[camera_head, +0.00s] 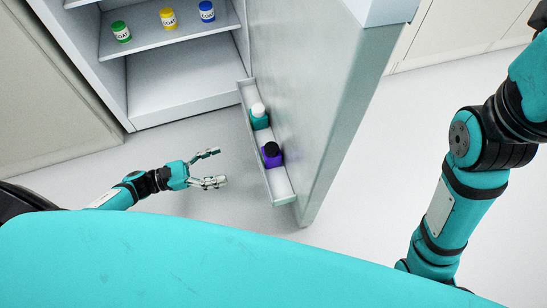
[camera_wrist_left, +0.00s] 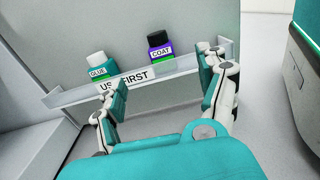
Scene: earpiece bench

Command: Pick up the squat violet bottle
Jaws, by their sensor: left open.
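The squat violet bottle (camera_head: 271,155) with a black cap stands in the narrow rack on the inner side of the open cabinet door. In the left wrist view the violet bottle (camera_wrist_left: 160,47) shows a white label reading COAT and a green strip. My left gripper (camera_head: 217,167) is open and empty, a short way left of the rack in the head view. In the left wrist view its fingers (camera_wrist_left: 158,72) are spread, with the violet bottle between and beyond them, nearer the right finger. My right gripper is not in view; only my right arm shows.
A teal bottle (camera_head: 259,117) with a white cap, labelled GLUE, stands beside it in the door rack (camera_head: 284,190). The rack's low front wall carries a label, partly hidden. Green (camera_head: 121,32), yellow (camera_head: 168,18) and blue (camera_head: 206,11) bottles stand on the cabinet shelf.

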